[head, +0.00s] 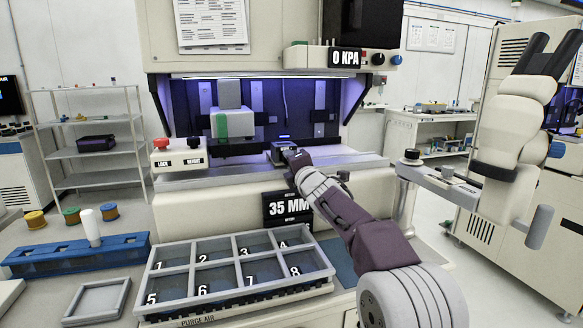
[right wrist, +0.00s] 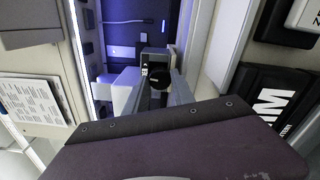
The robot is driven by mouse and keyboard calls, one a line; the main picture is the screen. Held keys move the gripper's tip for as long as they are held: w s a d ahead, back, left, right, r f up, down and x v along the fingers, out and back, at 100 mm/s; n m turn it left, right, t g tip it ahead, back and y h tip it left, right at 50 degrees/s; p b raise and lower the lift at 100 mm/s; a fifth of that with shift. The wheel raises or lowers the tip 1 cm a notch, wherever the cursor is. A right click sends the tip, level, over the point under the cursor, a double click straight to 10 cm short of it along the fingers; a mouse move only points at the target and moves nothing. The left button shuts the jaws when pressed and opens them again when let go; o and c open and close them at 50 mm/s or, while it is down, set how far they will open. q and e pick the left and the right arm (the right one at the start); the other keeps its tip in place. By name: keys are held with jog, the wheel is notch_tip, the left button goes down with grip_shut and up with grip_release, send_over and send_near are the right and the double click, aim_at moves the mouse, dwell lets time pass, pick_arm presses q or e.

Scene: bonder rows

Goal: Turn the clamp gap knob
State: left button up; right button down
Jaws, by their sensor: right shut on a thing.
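The clamp gap knob is a small round black knob (right wrist: 160,79) on the front of a small dark block with pale marks; it shows in the middle of the right wrist view. In the head view, my right arm reaches from the lower right to the machine's front ledge. My right gripper (head: 291,155) is at that small dark block (head: 281,148), shut on the knob, with its fingers mostly hidden there. The wrist view shows grey finger parts (right wrist: 180,92) beside the knob. A black display (head: 288,208) below reads 35 MM. My left gripper is not in view.
A lock box with a red button (head: 178,155) stands left on the ledge. A numbered grey tray (head: 240,288) lies in front, near a blue rack (head: 75,255). A microscope on a swing arm (head: 510,110) stands at right. An upper display (head: 345,57) reads 0 KPA.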

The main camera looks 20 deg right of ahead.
jog(key=shift+n, duration=0.9)
jog(key=c, duration=1.1)
grip_release()
jog(key=shift+o, duration=0.2)
